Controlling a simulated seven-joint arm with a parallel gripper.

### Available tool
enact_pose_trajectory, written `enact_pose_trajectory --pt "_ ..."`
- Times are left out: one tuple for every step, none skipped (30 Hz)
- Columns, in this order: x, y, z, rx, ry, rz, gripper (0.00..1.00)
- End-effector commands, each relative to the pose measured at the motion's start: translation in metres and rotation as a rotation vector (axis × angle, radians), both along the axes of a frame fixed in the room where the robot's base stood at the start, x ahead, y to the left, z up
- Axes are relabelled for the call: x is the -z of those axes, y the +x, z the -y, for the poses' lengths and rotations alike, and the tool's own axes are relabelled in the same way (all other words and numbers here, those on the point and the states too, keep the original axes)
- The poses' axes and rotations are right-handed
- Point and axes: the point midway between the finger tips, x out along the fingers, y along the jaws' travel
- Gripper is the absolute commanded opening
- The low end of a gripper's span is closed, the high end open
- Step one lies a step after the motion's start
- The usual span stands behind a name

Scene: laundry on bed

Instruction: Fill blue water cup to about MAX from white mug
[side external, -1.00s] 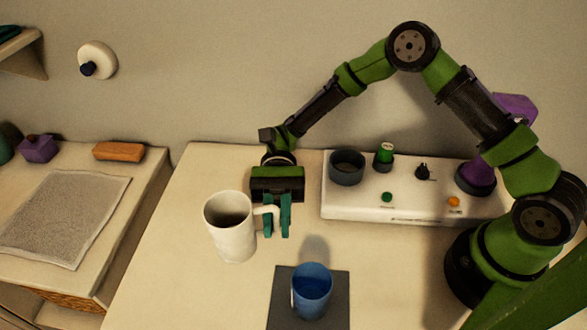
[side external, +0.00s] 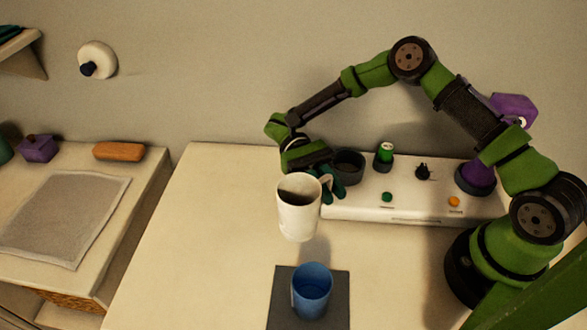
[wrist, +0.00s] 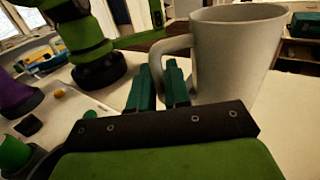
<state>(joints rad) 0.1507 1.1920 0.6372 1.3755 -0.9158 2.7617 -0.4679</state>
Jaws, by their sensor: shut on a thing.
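The white mug (side external: 299,215) is in the air behind and above the blue cup in the side view, slightly tilted, with dark contents showing inside. My gripper (side external: 333,185) is shut on the mug's handle. In the wrist view the mug (wrist: 235,55) fills the upper right, and the teal fingers of my gripper (wrist: 160,90) are at its handle. The blue water cup (side external: 312,292) stands upright on a dark square mat (side external: 280,312). Its water level and MAX mark cannot be made out.
A white panel (side external: 400,207) with a dark round holder (side external: 347,166), a green can (side external: 384,155) and knobs lies behind to the right. The table left of the mug is clear. A side surface at left holds a grey cloth (side external: 65,220) and an orange block (side external: 119,151).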

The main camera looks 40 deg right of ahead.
Motion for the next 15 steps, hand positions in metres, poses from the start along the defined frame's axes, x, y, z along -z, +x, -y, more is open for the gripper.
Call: enact_pose_trajectory --pt "-0.0014 -0.0001 -0.001 0.001 0.001 0.0 0.0" --pt "-0.0015 -0.0001 -0.0011 0.002 0.002 -0.001 0.0" --pt "-0.0014 -0.0001 -0.0011 0.002 0.002 -0.001 0.0" --pt "-0.0014 -0.0001 -0.0011 0.002 0.002 -0.001 0.0" --pt "-0.0013 -0.0001 -0.0011 0.002 0.002 -0.001 0.0" --pt "-0.0013 -0.0002 -0.0012 0.002 0.002 -0.001 0.0" --pt "-0.0013 -0.0002 -0.0012 0.002 0.002 -0.001 0.0" --pt "-0.0012 -0.0001 -0.0012 0.003 0.002 0.0 0.0" --pt "-0.0008 -0.0002 -0.0015 0.003 -0.001 0.003 0.0" --pt "-0.0003 -0.0005 -0.0017 0.003 -0.002 0.005 0.0" --pt "0.0004 -0.0009 -0.0018 0.002 -0.005 0.009 0.0" --pt "0.0022 -0.0013 -0.0018 0.001 -0.009 0.018 0.0" --pt "0.0034 -0.0016 -0.0021 0.001 -0.013 0.023 0.0" --pt "0.005 -0.0023 -0.0024 0.0 -0.017 0.03 0.0" --pt "0.0074 -0.003 -0.003 0.0 -0.024 0.041 0.0"
